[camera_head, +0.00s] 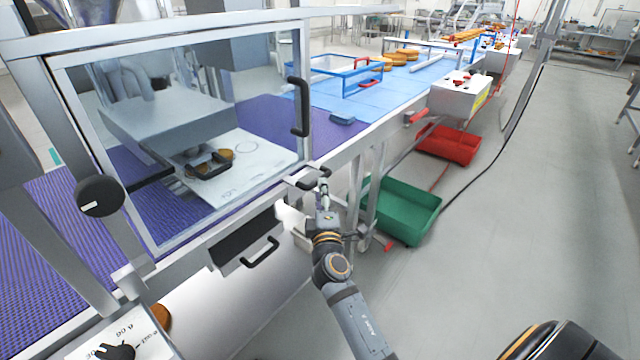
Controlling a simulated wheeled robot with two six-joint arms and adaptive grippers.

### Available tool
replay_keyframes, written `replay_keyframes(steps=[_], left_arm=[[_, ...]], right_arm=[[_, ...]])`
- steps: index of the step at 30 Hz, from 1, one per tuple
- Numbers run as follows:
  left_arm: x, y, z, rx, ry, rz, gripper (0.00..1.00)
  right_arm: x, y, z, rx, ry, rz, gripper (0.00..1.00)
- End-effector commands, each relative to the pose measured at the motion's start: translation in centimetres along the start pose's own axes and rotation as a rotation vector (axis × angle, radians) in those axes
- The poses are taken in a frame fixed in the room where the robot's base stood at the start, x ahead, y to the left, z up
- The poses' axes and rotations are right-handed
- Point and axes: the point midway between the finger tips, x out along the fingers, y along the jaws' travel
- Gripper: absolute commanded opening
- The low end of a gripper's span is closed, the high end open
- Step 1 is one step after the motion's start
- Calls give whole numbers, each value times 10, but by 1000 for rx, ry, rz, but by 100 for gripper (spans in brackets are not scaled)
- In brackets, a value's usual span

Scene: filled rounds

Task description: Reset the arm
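My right arm (350,310) reaches up from the bottom middle. Its gripper (323,190) is beside the front edge of the machine, just below the lower right corner of the clear door. The fingers are small and seen nearly edge-on, so I cannot tell whether they are open or shut, or whether they touch the latch-like part (308,180) there. I see nothing clearly held. My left gripper is not in view.
The framed clear door (165,235) with a black handle (298,106) stands in front of a purple belt (40,270). A green bin (405,212) and a red bin (450,145) stand right of the gripper. The grey floor (520,230) farther right is clear.

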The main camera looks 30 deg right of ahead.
Motion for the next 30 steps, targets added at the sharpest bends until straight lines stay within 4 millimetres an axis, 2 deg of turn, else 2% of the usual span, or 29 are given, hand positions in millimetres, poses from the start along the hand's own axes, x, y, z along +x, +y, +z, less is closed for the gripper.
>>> replay_keyframes(steps=[3,6,20,22,23,26,29,30], left_arm=[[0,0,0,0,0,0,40],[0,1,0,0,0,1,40],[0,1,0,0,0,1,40],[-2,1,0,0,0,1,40],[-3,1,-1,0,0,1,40],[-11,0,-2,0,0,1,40],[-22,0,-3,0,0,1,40],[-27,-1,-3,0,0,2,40]], right_arm=[[-17,0,0,1,1,-1,39],[-24,0,0,1,0,0,39],[-24,0,0,0,1,0,39],[-24,-7,-1,6,4,-16,39],[-25,-14,-1,13,7,-35,39],[-30,-64,-2,62,22,-152,39],[-50,-143,3,148,20,-342,39],[-64,-176,7,188,10,-424,39]])
